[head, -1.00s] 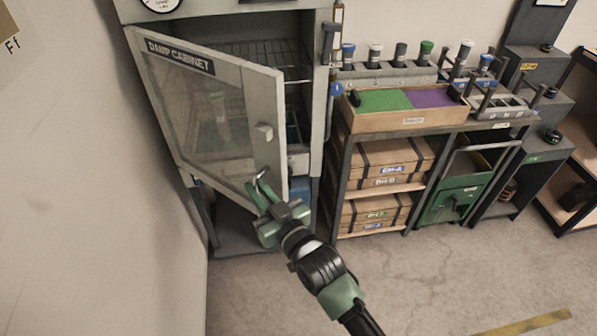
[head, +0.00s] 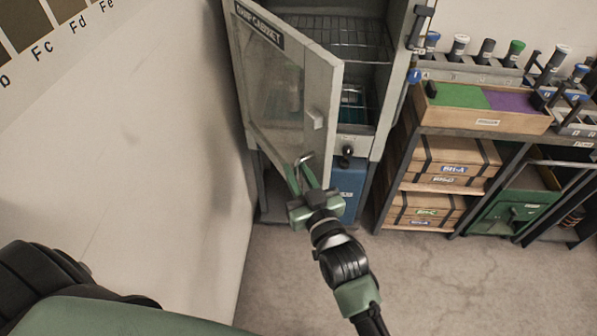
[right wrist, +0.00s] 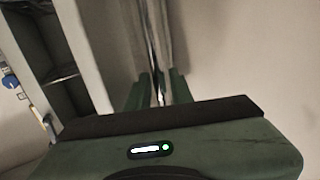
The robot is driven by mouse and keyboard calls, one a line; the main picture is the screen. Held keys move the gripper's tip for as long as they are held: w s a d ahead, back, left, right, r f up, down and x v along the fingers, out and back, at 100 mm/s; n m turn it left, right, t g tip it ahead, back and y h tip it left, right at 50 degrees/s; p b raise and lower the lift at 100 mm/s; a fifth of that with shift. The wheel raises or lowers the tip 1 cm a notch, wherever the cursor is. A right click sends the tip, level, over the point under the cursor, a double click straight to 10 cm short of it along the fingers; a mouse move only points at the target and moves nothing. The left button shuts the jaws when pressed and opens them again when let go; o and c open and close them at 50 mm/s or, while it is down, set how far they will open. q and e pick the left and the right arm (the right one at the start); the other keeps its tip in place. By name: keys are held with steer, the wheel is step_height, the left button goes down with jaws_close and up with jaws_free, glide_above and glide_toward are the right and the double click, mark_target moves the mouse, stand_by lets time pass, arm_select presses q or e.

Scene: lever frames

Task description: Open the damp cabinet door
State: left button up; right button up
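The damp cabinet door (head: 275,85), a grey frame with a glass pane, stands swung wide open on the left side of the cabinet (head: 395,85). The shelves inside show. My left gripper is out of view; only parts of my left arm show at lower left.
A wall (head: 150,130) runs close along the left, behind the door. A blue container (head: 348,185) stands under the cabinet. To the right are a rack with wooden boxes (head: 455,160) and a tray (head: 485,118). The floor in front (head: 450,280) is clear.

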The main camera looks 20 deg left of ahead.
steer(key=shift+f, duration=0.1)
steer(key=shift+s+d, duration=0.25)
steer(key=shift+d, duration=0.05)
steer(key=b+v, duration=0.1)
steer(key=v, duration=0.6)
steer(key=shift+a, duration=0.1)
